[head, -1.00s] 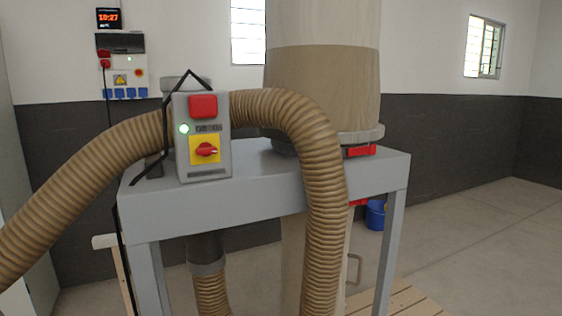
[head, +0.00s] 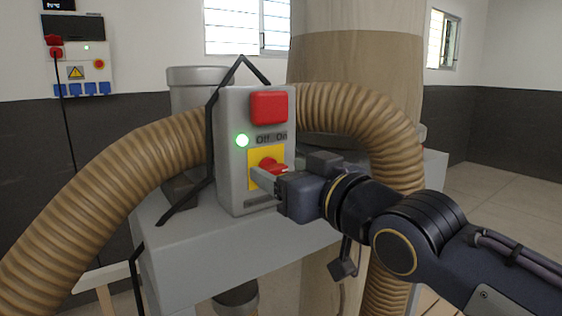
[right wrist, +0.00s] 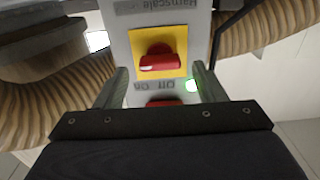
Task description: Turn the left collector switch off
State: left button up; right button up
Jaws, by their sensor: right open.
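The collector switch is a red rotary knob (head: 269,164) on a yellow plate, on the front of a grey control box (head: 232,185). An "Off On" label is above it, and a green lamp (head: 242,140) on the box is lit. My right gripper (head: 276,180) is open in front of the knob, covering part of the plate. My left gripper is not in view.
A large red button (head: 268,107) sits above the knob. A ribbed brown hose (head: 110,200) passes behind the box and bends down at the right, close to my right arm. The box stands on a grey metal stand (head: 190,250). A wall panel (head: 78,68) hangs at the back left.

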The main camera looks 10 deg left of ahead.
jog(key=shift+x, duration=0.9)
jog(key=c, duration=1)
